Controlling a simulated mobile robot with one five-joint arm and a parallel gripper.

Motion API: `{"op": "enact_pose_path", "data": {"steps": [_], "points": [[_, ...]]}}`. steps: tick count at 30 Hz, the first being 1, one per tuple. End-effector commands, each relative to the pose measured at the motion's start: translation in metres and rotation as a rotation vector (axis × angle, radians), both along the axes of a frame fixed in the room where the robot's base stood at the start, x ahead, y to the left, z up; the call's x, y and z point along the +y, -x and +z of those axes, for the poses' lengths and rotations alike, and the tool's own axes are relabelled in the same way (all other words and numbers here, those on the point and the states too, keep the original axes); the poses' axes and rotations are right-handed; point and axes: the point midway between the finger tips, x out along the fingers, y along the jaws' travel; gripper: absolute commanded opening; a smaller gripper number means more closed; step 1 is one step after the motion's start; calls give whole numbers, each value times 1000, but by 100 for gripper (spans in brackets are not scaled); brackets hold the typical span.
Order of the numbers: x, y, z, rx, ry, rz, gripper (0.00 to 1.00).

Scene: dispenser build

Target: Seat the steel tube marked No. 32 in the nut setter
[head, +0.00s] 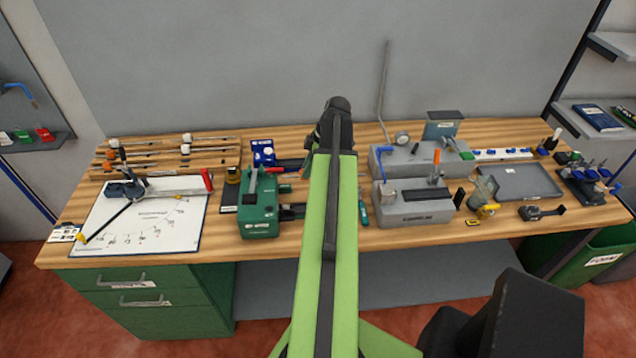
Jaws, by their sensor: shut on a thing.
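My gripper (318,140) shows only in part, at the far end of my green arm, above the back middle of the bench. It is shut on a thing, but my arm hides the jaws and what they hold. Several thin tubes with pale ends lie in a wooden rack (160,153) at the back left; their marks are too small to read, so I cannot pick out No. 32. I cannot tell for certain which device is the nut setter. A green machine (258,212) stands left of my arm, with a blue device (264,154) behind it.
Two grey blocks (415,209) with levers stand right of my arm; a tall thin bent rod (384,80) rises behind them. A white board (165,238) with a lever tool lies left. A grey tray (521,197) lies right. The bench's front strip (450,238) is mostly clear.

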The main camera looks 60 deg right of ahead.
Motion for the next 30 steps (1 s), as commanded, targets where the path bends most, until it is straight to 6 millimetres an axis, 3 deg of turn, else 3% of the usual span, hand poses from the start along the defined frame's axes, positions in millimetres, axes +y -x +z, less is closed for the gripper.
{"op": "enact_pose_path", "data": {"steps": [1,3,6,14,25,30], "points": [[12,19,-13,0,0,10,0],[20,35,-17,0,-2,30,0],[25,46,-19,-1,-2,45,0],[23,47,-22,-1,-2,47,0],[23,47,-57,-1,-3,46,0],[23,47,-64,-1,-3,45,0]]}}
